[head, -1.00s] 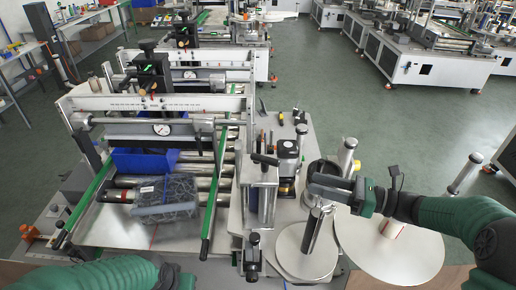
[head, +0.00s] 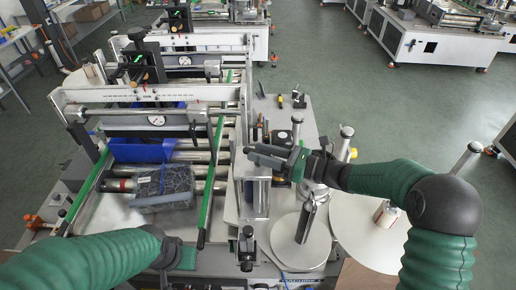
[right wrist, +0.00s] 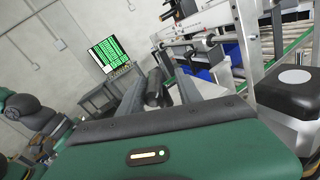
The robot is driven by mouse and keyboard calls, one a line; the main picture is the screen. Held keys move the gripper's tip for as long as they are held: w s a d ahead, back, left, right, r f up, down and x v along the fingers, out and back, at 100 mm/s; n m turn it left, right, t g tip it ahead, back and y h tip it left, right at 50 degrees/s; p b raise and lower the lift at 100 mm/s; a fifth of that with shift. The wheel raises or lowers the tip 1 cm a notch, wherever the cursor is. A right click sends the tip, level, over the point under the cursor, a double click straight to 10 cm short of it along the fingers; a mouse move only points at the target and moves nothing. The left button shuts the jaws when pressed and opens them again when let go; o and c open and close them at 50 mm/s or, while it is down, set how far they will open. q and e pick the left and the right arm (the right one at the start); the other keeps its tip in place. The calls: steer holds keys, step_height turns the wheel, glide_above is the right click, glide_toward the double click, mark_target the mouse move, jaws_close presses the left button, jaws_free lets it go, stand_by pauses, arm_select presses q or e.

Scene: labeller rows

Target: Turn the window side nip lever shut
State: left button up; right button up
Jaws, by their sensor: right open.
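My right gripper (head: 254,156) reaches in from the right over the roller unit at the machine's near right part. Its jaws are open. In the right wrist view a black rounded bar (right wrist: 154,88), which looks like the lever's handle, lies between the two grey fingers, with gaps beside it. I cannot tell whether either finger touches it. In the head view the gripper covers the place of this handle, so its angle is unclear. My left arm shows at the lower left; its gripper's fingers are out of view.
A grey speckled block (head: 163,186) and a blue bin (head: 143,150) sit on the rollers between green rails (head: 211,185). A black knob (head: 246,247) stands at the front. Round pale discs (head: 365,235) lie to the right, with upright posts (head: 345,142) around.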

steer(key=shift+s+r, duration=0.15)
steer(key=shift+a, duration=0.8)
steer(key=c, duration=0.5)
steer(key=shift+c, duration=1.2)
jaws_close()
arm_select(q)
steer(key=shift+a, duration=0.15)
arm_select(e)
steer(key=shift+w+d, duration=0.15)
steer(key=shift+w, duration=0.05)
